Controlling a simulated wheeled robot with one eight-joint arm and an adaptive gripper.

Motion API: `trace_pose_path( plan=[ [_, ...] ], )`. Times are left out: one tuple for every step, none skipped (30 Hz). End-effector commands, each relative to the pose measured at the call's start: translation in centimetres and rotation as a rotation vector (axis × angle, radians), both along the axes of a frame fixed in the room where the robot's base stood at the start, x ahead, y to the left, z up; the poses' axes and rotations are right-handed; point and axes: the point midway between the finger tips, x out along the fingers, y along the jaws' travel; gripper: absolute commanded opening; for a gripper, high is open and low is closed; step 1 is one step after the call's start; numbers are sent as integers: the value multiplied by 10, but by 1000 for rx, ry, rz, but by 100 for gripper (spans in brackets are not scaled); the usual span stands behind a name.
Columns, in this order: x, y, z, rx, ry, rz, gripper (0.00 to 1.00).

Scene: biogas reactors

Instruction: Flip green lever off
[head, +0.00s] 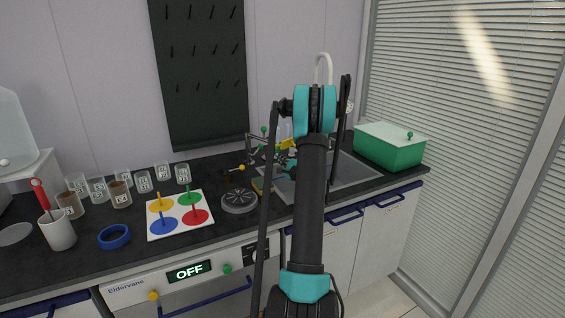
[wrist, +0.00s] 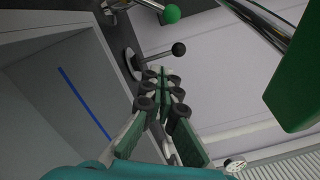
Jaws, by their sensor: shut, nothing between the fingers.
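The green lever, a metal rod with a green ball end (wrist: 172,13), shows at the top of the wrist view. In the head view a green ball (head: 263,130) shows among the fittings by the sink, left of my arm. My gripper (wrist: 161,76) is shut and empty in the wrist view, its fingertips pointing up the picture, below the green ball and apart from it. A lever with a black ball (wrist: 178,49) lies between my fingertips and the green ball; I cannot tell whether the fingertips touch it. My arm hides much of this area in the head view.
A sink (head: 350,172) lies behind my arm. A green box (head: 390,148) with a pale lid stands at the right. A yellow-ended lever (head: 241,168) is left of the arm. A coloured peg board (head: 180,214) and several jars stand on the left counter.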

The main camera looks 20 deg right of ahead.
Motion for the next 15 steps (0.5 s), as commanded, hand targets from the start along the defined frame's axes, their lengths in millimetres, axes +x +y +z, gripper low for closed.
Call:
trace_pose_path(
  plan=[
    [12, 1, 0, 0, 0, 1, 0],
    [17, 2, 0, 0, 0, 1, 0],
    [25, 3, 0, 0, 0, 1, 0],
    [31, 3, 1, 0, 0, 2, 0],
    [37, 4, 1, 0, 0, 2, 0],
    [44, 4, 1, 0, -1, 1, 0],
    [46, 7, 3, 0, 0, 1, 0],
    [45, 13, 6, 0, 0, 2, 0],
    [46, 18, 9, 0, 0, 2, 0],
    [46, 22, 11, 0, 0, 2, 0],
    [47, 24, 13, 0, 0, 1, 0],
    [47, 27, 15, 0, 0, 0, 0],
    [48, 30, 16, 0, -1, 1, 0],
    [48, 32, 18, 0, 0, 1, 0],
    [48, 34, 19, 0, 0, 1, 0]
  ],
)
